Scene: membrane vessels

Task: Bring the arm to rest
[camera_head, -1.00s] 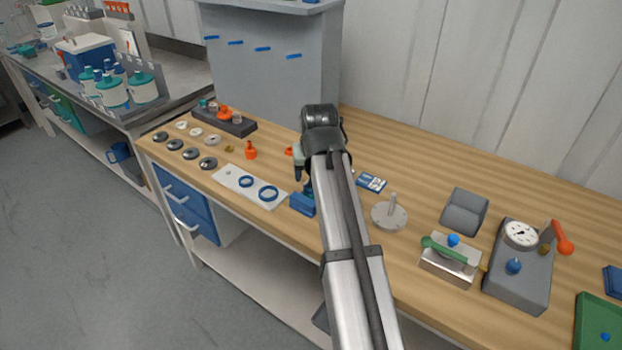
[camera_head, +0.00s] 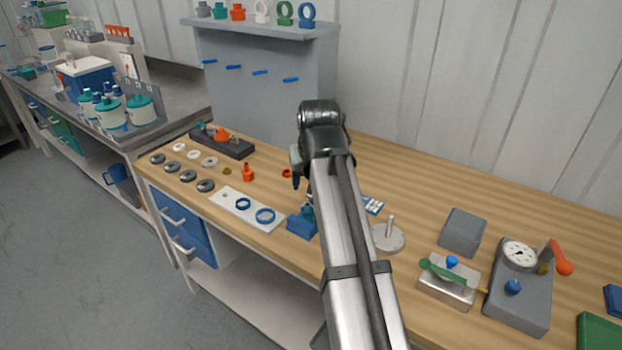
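My arm (camera_head: 345,240) reaches up from the bottom of the view over the wooden bench. Its dark wrist joint (camera_head: 322,115) is at the top, in front of the grey panel's right edge. My gripper is mostly hidden behind the arm. Only a small dark and blue part below the wrist shows, above a blue block on the bench. I cannot see its fingertips or whether it holds anything.
A white plate (camera_head: 227,203) with two blue rings and a blue block (camera_head: 301,224) lie left of my arm. To the right stand a grey disc with a post (camera_head: 388,239), a grey block (camera_head: 463,233) and a gauge device (camera_head: 519,297). The grey panel (camera_head: 258,95) stands behind.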

